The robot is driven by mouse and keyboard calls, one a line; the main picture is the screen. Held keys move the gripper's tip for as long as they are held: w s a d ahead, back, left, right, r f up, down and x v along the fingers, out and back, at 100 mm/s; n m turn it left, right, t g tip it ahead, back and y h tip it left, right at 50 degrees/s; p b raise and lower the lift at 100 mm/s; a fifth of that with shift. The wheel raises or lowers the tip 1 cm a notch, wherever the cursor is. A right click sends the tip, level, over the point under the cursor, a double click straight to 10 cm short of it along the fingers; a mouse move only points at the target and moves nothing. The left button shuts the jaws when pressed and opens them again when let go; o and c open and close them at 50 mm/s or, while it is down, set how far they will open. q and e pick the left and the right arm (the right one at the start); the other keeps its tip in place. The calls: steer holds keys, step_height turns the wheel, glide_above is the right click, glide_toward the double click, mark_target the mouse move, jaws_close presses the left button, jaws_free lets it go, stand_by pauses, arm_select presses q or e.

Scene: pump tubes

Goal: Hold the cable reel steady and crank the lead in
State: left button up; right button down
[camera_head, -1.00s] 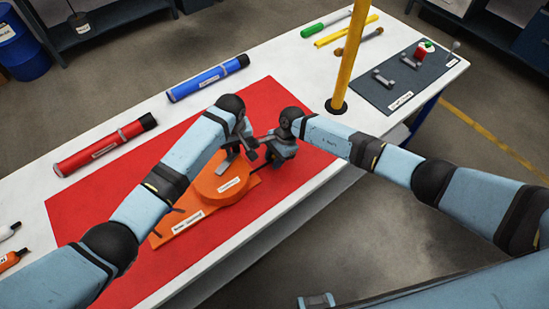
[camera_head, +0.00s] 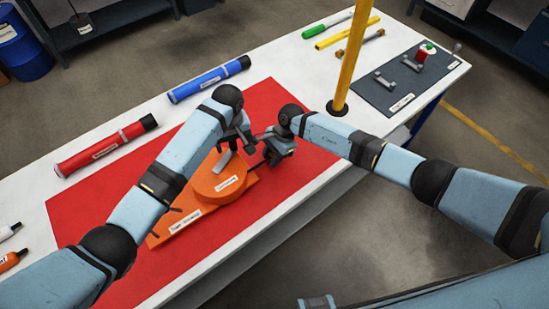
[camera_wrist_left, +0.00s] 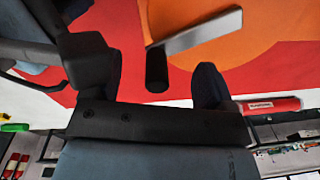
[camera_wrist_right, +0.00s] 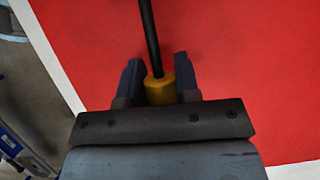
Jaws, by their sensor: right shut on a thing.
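The orange cable reel (camera_head: 215,188) sits on an orange base plate (camera_head: 165,234) on the red mat. Its grey metal crank arm (camera_wrist_left: 196,34) has a dark cylindrical knob (camera_wrist_left: 157,72). In the left wrist view the knob shows between the spread fingers of my left gripper (camera_wrist_left: 150,82), with gaps beside it. In the head view my left gripper (camera_head: 236,146) is over the reel. My right gripper (camera_head: 272,154) is beside it, right of the reel. In the right wrist view my right gripper is shut on a yellow end piece (camera_wrist_right: 160,90) of the black lead (camera_wrist_right: 149,35).
A red tube (camera_head: 104,147) and a blue tube (camera_head: 208,79) lie behind the red mat (camera_head: 90,205). A yellow post (camera_head: 350,62) stands right of the grippers. A dark mat (camera_head: 385,90) with small parts lies at the far right.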

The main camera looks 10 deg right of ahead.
mark_target(237, 148)
arm_select(q)
steer(key=shift+m+h, duration=0.3)
steer(key=shift+h, duration=0.1)
steer(key=d+r, duration=0.1)
steer(key=s+d+r, duration=0.1)
steer(key=d+r, duration=0.1)
steer(key=shift+s+d+r, duration=0.25)
steer(key=shift+r, duration=0.05)
steer(key=shift+d, duration=0.1)
steer(key=shift+s, duration=0.1)
steer(key=shift+c, duration=0.8)
step_height(237, 148, up, 2)
steer(key=w+a+n, duration=0.3)
steer(key=n, duration=0.2)
steer(key=shift+s+d+f, duration=0.1)
steer(key=shift+s+f, duration=0.05)
steer(key=shift+f, duration=4.5)
